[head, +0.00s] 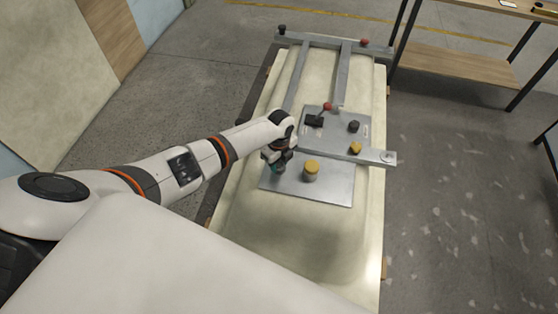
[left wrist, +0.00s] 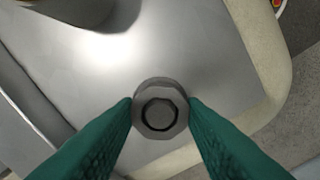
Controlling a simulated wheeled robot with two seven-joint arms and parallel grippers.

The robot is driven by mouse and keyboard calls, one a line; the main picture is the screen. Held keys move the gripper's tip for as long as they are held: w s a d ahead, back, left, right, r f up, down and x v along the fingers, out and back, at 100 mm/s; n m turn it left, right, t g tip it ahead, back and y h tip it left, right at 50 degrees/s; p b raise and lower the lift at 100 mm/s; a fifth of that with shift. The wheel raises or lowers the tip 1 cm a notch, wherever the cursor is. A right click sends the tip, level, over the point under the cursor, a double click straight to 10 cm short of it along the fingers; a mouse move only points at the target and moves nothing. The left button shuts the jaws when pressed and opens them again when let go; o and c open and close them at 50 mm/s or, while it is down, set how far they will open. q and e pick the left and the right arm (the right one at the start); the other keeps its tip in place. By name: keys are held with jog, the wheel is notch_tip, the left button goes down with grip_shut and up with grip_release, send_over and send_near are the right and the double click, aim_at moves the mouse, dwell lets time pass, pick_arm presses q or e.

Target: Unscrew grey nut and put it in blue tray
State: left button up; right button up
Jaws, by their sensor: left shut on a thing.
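The grey nut (left wrist: 160,88) shows in the left wrist view as a small round-edged piece with a dark ring in its middle. My left gripper (left wrist: 160,112) has its two green fingers closed on the nut's sides. In the head view my left gripper (head: 277,164) points down at the left part of the metal plate (head: 330,190), and it hides the nut there. I cannot tell whether the nut is still on its thread. No blue tray shows in either view. My right gripper is out of view.
A yellow-topped cylinder (head: 311,170) stands on the plate just right of my left gripper. A metal bar (head: 375,157), a red-knobbed lever (head: 327,106) and dark and yellow knobs lie beyond. The plate rests on a cream tub shell (head: 280,240). A wooden shelf (head: 450,72) stands at the back right.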

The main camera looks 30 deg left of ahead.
pick_arm(q)
jog(key=n+p, duration=0.2)
jog(key=n, duration=0.4)
jog(key=shift+r, duration=0.1)
jog(key=n, duration=0.3)
jog(key=shift+p, duration=0.4)
jog(key=shift+n, duration=1)
jog(key=o, duration=1.1)
jog(key=shift+c, duration=0.6)
